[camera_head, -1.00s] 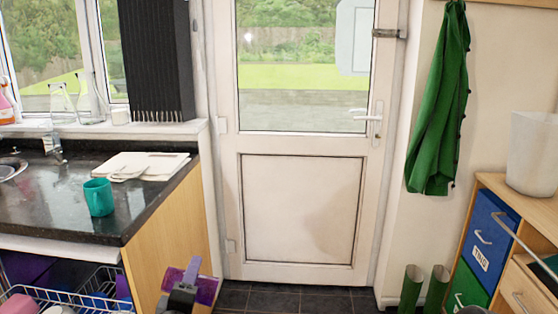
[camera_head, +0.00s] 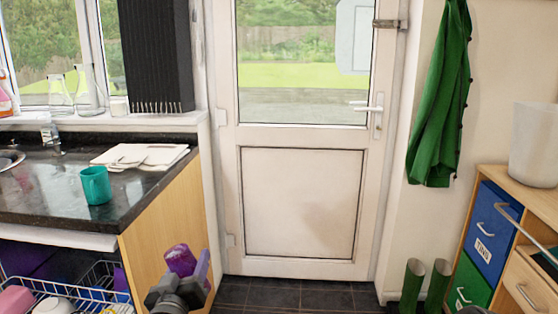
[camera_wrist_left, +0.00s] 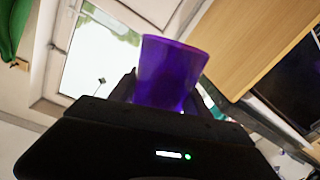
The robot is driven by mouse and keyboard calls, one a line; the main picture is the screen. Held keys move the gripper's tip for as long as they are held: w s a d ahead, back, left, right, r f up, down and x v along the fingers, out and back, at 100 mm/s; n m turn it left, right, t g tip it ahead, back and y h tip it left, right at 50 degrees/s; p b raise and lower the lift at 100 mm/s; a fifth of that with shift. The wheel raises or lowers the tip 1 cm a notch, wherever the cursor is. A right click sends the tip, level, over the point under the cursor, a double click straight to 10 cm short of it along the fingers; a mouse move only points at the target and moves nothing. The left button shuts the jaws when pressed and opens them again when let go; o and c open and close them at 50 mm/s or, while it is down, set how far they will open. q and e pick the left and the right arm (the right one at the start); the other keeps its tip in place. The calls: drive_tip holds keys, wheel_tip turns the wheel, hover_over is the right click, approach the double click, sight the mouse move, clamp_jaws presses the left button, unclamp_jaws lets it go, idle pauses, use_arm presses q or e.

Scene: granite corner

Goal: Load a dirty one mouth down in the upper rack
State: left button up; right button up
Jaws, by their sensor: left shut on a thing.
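My left gripper (camera_head: 187,278) is shut on a purple cup (camera_head: 180,259), in front of the wooden end panel. In the left wrist view the purple cup (camera_wrist_left: 168,72) stands between the two dark fingers, its wider end pointing away from the gripper. Its lower part is hidden by the gripper. A white wire rack (camera_head: 92,296) shows at the lower left, under the counter, with pink, white, blue and purple items in it. Its lower part is out of the frame. My right gripper cannot be made out.
A teal mug (camera_head: 96,185) stands on the dark counter (camera_head: 50,196) near white boards (camera_head: 140,157). The counter's wooden end panel (camera_head: 165,220) is beside my left gripper. Dark floor lies before the white door (camera_head: 303,200). Green boots (camera_head: 412,285) and drawers (camera_head: 490,230) stand at right.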

use_arm(q)
drive_tip(key=m, duration=0.3)
drive_tip(key=shift+m, duration=0.3)
drive_tip(key=shift+a+f+m+h, duration=0.2)
drive_tip(key=shift+f+m+h, duration=0.1)
drive_tip(key=shift+f+h, duration=0.15)
drive_tip(key=f+m+h, duration=0.1)
drive_tip(key=s+f+m+h, duration=0.1)
drive_tip(key=h, duration=0.1)
drive_tip(key=s+f+h, duration=0.1)
drive_tip(key=f, duration=0.1)
drive_tip(key=shift+d+m+g, duration=0.25)
drive_tip(key=shift+m+g, duration=0.15)
